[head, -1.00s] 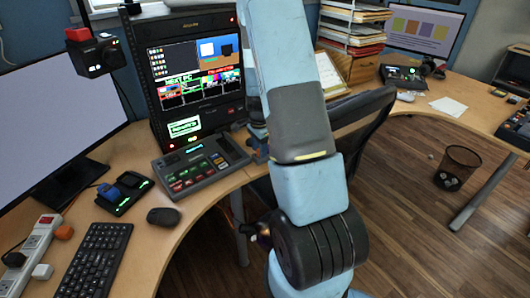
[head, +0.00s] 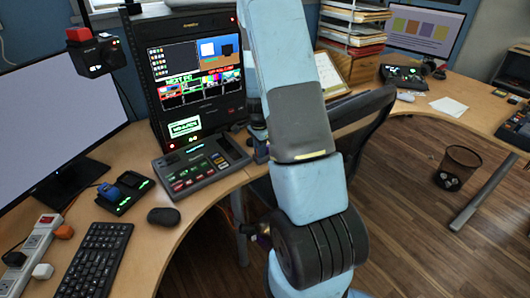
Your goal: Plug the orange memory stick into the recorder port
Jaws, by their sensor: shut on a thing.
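My arm rises through the middle of the head view, and its far end goes down behind its own upper link, near the right side of a black rack unit (head: 153,118) with a lit screen. My gripper's fingers are hidden there. I cannot make out the orange memory stick. I cannot tell which opening is the recorder port; the rack's lower front has a small green display (head: 184,127) and small lights, and its lower right side is partly covered by my arm.
A control panel (head: 205,170) with coloured buttons stands before the rack. Left are a small dock (head: 133,199) holding a blue piece, a mouse (head: 163,216), a keyboard (head: 93,262) and a power strip (head: 38,242) beside an orange round object (head: 64,231). A chair (head: 370,125) stands behind my arm.

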